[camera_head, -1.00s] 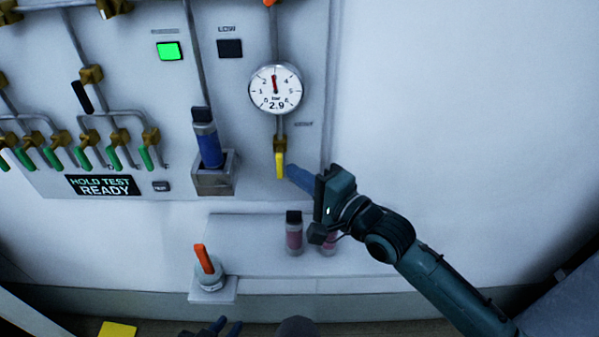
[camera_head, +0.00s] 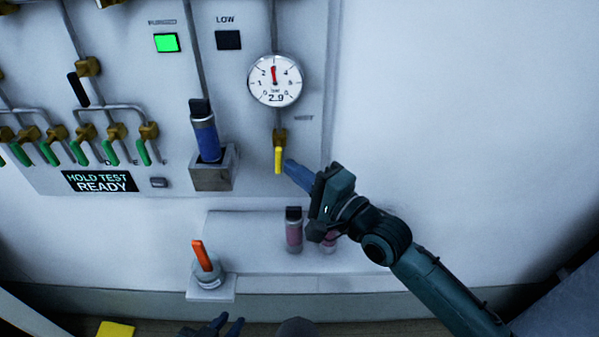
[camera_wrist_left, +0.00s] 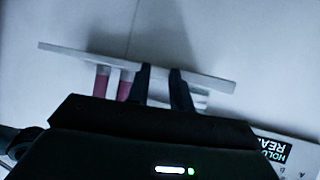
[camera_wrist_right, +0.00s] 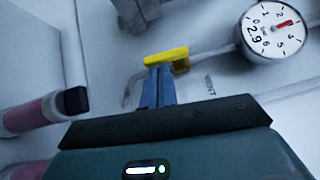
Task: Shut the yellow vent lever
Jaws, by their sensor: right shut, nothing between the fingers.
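The yellow vent lever (camera_head: 278,160) hangs straight down from a brass valve below the gauge. It also shows in the right wrist view (camera_wrist_right: 166,57), just beyond my fingertips. My right gripper (camera_head: 288,166) is shut and empty, its blue fingertips right beside the lever's lower right side. In the right wrist view the shut fingers (camera_wrist_right: 158,72) appear to touch or nearly touch the lever; I cannot tell which. My left gripper (camera_head: 225,321) is low at the bottom edge of the head view. Its fingers (camera_wrist_left: 161,73) are apart with nothing between them.
The pressure gauge (camera_head: 275,80) reads 2.9 bar. A blue cartridge (camera_head: 206,138) stands in a holder left of the lever. A shelf (camera_head: 250,235) below carries pink-filled vials (camera_head: 293,232). An orange-handled valve (camera_head: 203,256) stands at its left. The wall at right is bare.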

